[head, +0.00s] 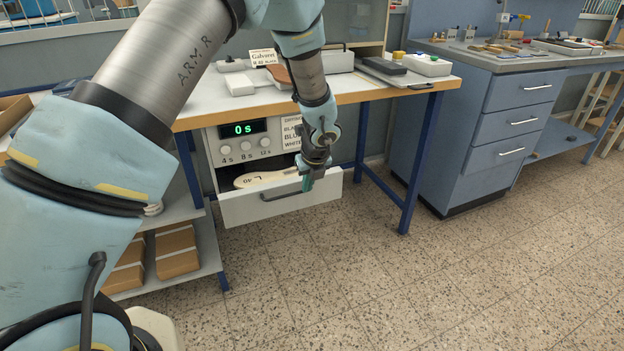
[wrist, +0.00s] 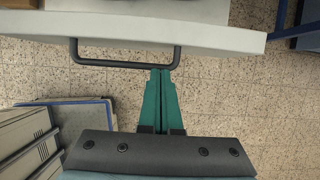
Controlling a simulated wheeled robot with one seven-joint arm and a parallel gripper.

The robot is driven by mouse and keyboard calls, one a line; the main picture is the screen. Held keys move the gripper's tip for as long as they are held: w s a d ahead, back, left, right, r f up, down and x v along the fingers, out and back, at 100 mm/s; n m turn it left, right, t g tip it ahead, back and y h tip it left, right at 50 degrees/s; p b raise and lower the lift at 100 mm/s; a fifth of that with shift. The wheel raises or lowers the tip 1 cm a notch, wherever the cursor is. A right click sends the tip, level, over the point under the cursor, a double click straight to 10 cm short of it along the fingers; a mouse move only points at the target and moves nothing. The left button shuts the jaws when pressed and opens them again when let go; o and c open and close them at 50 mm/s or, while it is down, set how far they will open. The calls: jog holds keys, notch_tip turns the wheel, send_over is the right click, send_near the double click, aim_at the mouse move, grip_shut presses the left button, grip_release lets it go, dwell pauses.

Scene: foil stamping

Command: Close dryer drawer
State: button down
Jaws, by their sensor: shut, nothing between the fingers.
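The dryer drawer (head: 245,208) is pulled out beneath the dryer's control panel (head: 238,145), which shows "0s". Its white front carries a dark bar handle (head: 280,193). A pale, flat, rounded item marked "L 40" (head: 262,178) lies inside the open drawer. My gripper (head: 307,184) is at the drawer front, toward the right end of the handle. In the wrist view the drawer front (wrist: 200,37) and handle (wrist: 120,64) lie just ahead of my green fingertips (wrist: 160,72). The fingers are together and empty. They look close to the handle's right end; I cannot tell whether they touch.
The workbench (head: 200,115) stands above the dryer, with a blue leg (head: 415,165) on the right. A lower shelf (head: 208,250) with brown boxes (head: 175,240) is at left. A blue drawer cabinet (head: 485,150) stands at right. The speckled floor in front is clear.

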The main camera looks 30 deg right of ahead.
jog(key=shift+w+d+r, duration=0.1)
jog(key=shift+w, duration=1.15)
